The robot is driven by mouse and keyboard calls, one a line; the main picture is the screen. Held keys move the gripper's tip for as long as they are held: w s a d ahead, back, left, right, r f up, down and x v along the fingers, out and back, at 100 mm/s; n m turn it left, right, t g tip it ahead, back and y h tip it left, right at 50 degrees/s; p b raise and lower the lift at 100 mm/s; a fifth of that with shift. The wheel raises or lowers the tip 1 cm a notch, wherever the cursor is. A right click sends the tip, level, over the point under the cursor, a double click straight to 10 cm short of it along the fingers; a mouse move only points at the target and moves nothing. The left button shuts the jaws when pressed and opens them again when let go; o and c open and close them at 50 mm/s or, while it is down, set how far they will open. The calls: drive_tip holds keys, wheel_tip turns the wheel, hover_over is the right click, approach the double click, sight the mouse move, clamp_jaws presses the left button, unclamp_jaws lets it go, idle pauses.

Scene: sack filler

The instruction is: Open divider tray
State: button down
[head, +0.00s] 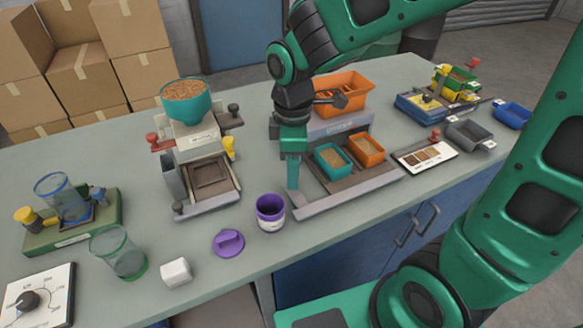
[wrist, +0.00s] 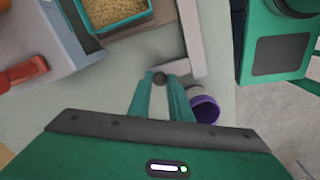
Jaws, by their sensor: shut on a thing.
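The divider (head: 338,125) stands at the back middle of the bench with an orange hopper (head: 345,95) on top. Its low tray has a grey front bar (head: 350,193) and extends toward the bench's front edge. A teal bin (head: 333,160) and an orange bin (head: 366,150), both with grain, sit side by side in it. My gripper (head: 293,188) points down at the tray's front left corner. The fingers hide the knob in the head view.
A purple-rimmed cup (head: 270,212) stands just left of my gripper, with a purple lid (head: 228,242) nearby. A scale-like filler with a teal bowl (head: 187,100) is further left. A sample card (head: 425,156) and grey bin (head: 468,133) lie to the right.

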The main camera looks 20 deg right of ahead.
drive_tip(key=c, duration=1.6)
unclamp_jaws()
wheel_tip(320, 180, up, 11)
drive_tip(key=shift+w+f, duration=0.1)
drive_tip(key=shift+d, duration=0.1)
drive_tip(key=s+d+f+m, duration=0.1)
drive_tip(key=s+d+m, duration=0.2)
drive_tip(key=d+m, duration=0.45)
drive_tip(key=s+d+f+m, duration=0.2)
drive_tip(key=s+d+m, duration=0.15)
drive_tip(key=d, duration=0.65)
drive_tip(key=s+d+f+m, duration=0.1)
drive_tip(key=s+d+m, duration=0.2)
drive_tip(key=s+d+f+m, duration=0.1)
drive_tip(key=s+d+m, duration=0.2)
drive_tip(key=s+d+f+m, duration=0.1)
drive_tip(key=s+d+m, duration=0.1)
drive_tip(key=s+m, duration=0.1)
drive_tip(key=shift+s+d+f+m, duration=0.2)
drive_tip(key=shift+d+f+m, duration=0.2)
drive_tip(key=shift+m, duration=0.1)
